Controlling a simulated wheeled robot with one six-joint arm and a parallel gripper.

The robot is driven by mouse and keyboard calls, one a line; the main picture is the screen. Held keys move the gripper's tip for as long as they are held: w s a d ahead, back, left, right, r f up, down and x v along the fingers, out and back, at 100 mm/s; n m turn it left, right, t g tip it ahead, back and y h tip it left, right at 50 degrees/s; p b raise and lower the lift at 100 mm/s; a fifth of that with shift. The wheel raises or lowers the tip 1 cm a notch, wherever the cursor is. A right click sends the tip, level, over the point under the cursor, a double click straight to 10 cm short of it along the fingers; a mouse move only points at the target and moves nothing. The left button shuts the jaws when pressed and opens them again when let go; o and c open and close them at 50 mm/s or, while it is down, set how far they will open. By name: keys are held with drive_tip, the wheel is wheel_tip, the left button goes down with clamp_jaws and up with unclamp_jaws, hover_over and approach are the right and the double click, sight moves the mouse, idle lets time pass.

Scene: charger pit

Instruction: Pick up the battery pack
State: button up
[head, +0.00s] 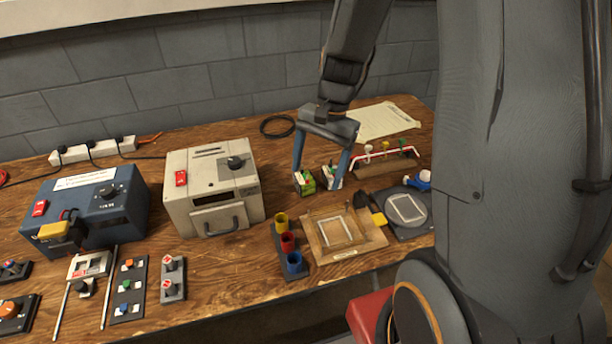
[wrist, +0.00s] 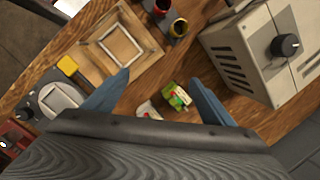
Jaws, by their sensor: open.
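My gripper (head: 319,173) hangs over the back middle of the wooden bench, its two blue fingers spread apart and nothing held. I cannot tell for sure which object is the battery pack; no readable label shows. The fingers partly hide both small items in the head view.
A cream machine (head: 211,190) stands just left of my gripper. In front are a cup rack (head: 288,247) and a wooden tray (head: 343,236). A rack with a red-and-white rail (head: 388,165) stands right. A blue machine (head: 85,210) is far left.

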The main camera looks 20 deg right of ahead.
sight(305, 177)
drive_tip(key=w+d+f+m+y+p, duration=0.2)
drive_tip(key=w+f+m+p, duration=0.15)
drive_tip(key=w+m, duration=0.5)
drive_tip(key=shift+n, duration=0.25)
drive_tip(key=shift+w+d+p+x, duration=0.1)
drive_tip(key=shift+p+x, duration=0.3)
drive_tip(key=shift+x, duration=0.95)
drive_tip(key=shift+w+d+p+x, duration=0.15)
drive_tip(key=shift+p+x, duration=0.3)
drive_tip(key=shift+x, duration=0.85)
drive_tip(key=shift+w+d+p+x, duration=0.1)
drive_tip(key=shift+p+x, duration=0.3)
drive_tip(key=shift+x, duration=0.95)
drive_tip(key=shift+f, duration=0.15)
drive_tip(key=shift+c, duration=0.4)
drive_tip(key=c, duration=1.4)
